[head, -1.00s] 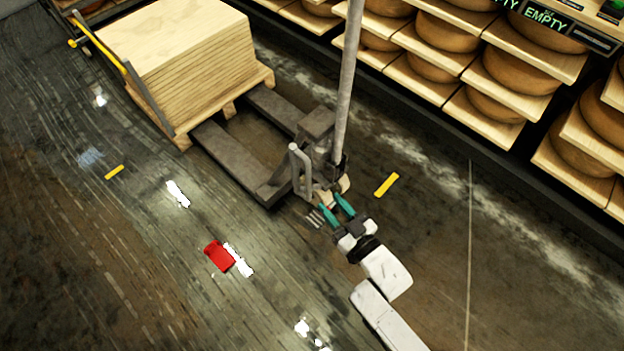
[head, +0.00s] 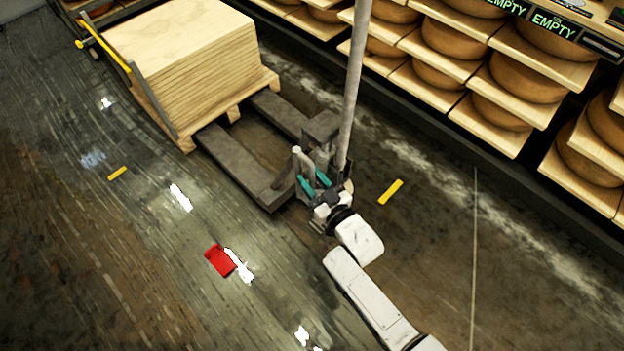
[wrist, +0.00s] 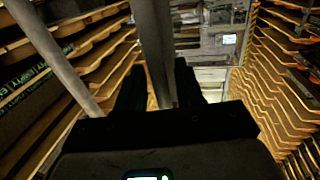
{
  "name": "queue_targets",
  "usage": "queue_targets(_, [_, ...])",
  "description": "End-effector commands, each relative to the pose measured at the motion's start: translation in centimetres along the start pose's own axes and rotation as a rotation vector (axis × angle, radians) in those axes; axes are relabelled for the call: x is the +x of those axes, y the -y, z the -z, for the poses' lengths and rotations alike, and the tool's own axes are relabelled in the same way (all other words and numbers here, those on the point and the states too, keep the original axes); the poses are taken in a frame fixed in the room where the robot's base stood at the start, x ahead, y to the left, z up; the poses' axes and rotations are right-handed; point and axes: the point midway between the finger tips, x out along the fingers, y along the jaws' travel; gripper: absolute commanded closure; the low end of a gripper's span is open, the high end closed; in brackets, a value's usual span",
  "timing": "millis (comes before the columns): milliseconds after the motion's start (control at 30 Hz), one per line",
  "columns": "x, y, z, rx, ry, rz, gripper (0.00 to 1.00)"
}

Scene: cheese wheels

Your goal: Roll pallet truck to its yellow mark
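The grey pallet truck stands on the floor, its body (head: 318,135) at the right end and its forks (head: 240,162) pointing up-left toward a wooden pallet. A long grey pole (head: 352,80) rises beside it. My gripper (head: 314,182) has teal fingers that are spread apart at the truck's near end, by its short upright handle (head: 300,160). In the wrist view, the dark fingers (wrist: 158,95) stand on either side of a grey bar (wrist: 153,45); a gap shows at the left finger. One yellow mark (head: 390,191) lies right of the truck, another (head: 117,173) lies to its left.
Shelves of cheese wheels (head: 505,75) line the right side. A red object (head: 220,260) lies on the floor. The lower left floor is open.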

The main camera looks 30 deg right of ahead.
Motion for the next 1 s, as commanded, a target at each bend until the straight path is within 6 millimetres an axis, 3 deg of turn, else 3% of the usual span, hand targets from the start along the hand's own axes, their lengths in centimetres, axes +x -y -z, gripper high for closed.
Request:
queue_targets(133, [-0.02, 0.01, 0.0, 0.0, 0.0, 0.0, 0.64])
queue_targets(500, [-0.05, 0.01, 0.0, 0.001, 0.0, 0.0, 1.0])
queue_targets(1000, [-0.42, -0.03, 0.03, 0.001, 0.001, 0.0, 1.0])
